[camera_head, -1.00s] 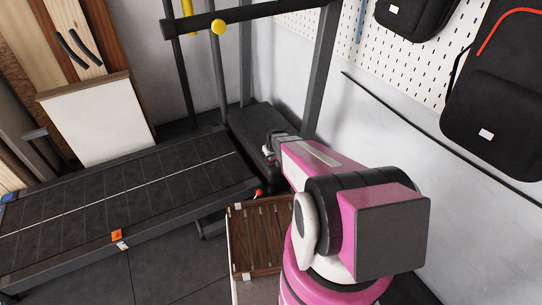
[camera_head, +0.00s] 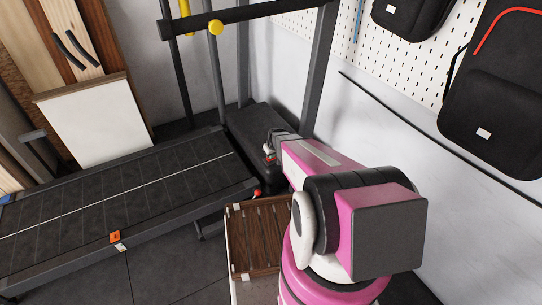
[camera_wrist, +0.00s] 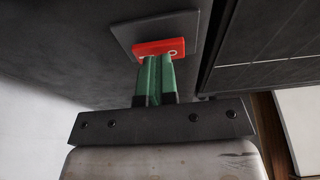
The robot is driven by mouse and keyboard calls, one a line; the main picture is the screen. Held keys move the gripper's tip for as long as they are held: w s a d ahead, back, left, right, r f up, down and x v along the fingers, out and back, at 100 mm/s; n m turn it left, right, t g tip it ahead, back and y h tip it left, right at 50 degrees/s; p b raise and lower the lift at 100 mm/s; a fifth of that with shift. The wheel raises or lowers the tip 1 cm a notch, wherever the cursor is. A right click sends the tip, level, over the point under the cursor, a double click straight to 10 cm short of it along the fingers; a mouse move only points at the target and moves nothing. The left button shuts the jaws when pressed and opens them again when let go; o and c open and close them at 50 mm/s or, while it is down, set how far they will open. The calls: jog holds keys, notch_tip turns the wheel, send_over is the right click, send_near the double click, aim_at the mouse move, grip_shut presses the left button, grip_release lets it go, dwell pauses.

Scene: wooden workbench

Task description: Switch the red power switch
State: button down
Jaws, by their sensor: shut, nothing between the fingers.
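The red power switch (camera_wrist: 150,48) is a wide red rocker on a dark square plate (camera_wrist: 187,23), set in a dark housing. It has a light round mark near its right end. My gripper (camera_wrist: 157,58) has its green fingers together and empty. Their tips are at the lower edge of the switch and overlap it in the wrist view; I cannot tell whether they press on it. In the head view, my gripper (camera_head: 269,156) is beside the treadmill's dark front housing (camera_head: 258,125), mostly hidden by my pink arm, with a small red patch by it.
The treadmill deck (camera_head: 110,195) extends to the left, with a dark upright frame (camera_head: 318,80) behind. A red knob (camera_head: 257,192) sits at the deck's near corner. A wooden-topped box (camera_head: 253,240) stands close to my arm. The wall is to the right.

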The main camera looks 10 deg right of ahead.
jog(key=shift+r, duration=0.1)
jog(key=a+v, duration=0.1)
jog(key=v, duration=1.2)
jog(key=shift+w+d+r, duration=0.35)
jog(key=shift+d+r, duration=0.05)
jog(key=shift+r, duration=0.05)
jog(key=shift+a, duration=0.15)
jog(key=shift+s+a, duration=0.25)
jog(key=shift+a, duration=0.2)
jog(key=x, duration=1.2)
jog(key=shift+s+f, duration=0.15)
jog(key=shift+f, duration=0.85)
